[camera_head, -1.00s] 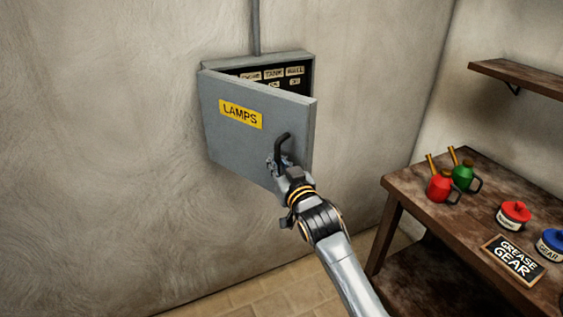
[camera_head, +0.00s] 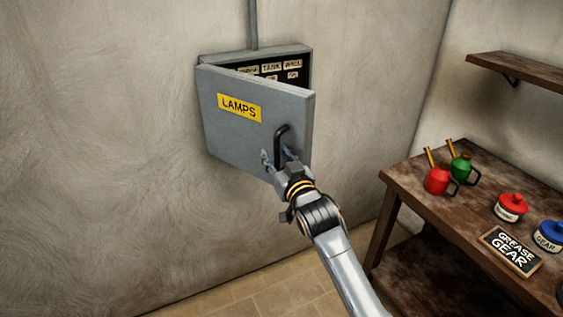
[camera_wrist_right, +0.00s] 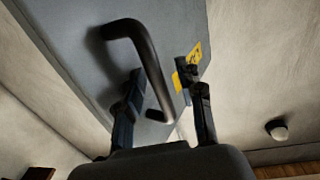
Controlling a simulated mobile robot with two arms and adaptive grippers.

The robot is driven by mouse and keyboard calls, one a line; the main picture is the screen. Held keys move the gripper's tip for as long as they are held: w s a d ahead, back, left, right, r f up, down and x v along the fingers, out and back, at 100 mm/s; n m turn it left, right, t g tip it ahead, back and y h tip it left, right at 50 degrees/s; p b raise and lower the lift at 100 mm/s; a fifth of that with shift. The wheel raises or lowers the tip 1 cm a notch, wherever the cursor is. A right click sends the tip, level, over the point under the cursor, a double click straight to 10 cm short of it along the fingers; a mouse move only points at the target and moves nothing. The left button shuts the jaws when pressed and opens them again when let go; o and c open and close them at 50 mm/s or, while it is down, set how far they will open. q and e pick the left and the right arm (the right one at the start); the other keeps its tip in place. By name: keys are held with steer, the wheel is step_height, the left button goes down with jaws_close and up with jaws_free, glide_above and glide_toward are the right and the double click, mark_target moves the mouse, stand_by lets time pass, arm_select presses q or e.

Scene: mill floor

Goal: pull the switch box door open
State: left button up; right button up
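The grey switch box door (camera_head: 225,135), with a yellow LAMPS label (camera_head: 239,108), stands partly open, swung out on its left side. The box (camera_head: 300,52) behind it shows labelled rows in its dark inside; the door hides the lower part. The black bar handle (camera_head: 281,146) is near the door's right edge. My right gripper (camera_head: 277,160) is at the handle's lower part with its fingers spread. In the right wrist view, the handle (camera_wrist_right: 146,58) passes between the two separated fingers of the gripper (camera_wrist_right: 162,78), with gaps showing. My left gripper is out of view.
A wooden table (camera_head: 420,195) stands at the right with a red oil can (camera_head: 437,181), a green oil can (camera_head: 461,170), lidded jars and a GREASE GEAR sign (camera_head: 511,251). A shelf (camera_head: 520,70) hangs above. The floor and wall left of the box are clear.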

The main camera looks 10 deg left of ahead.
steer(key=v, duration=1.2)
steer(key=shift+d, duration=0.15)
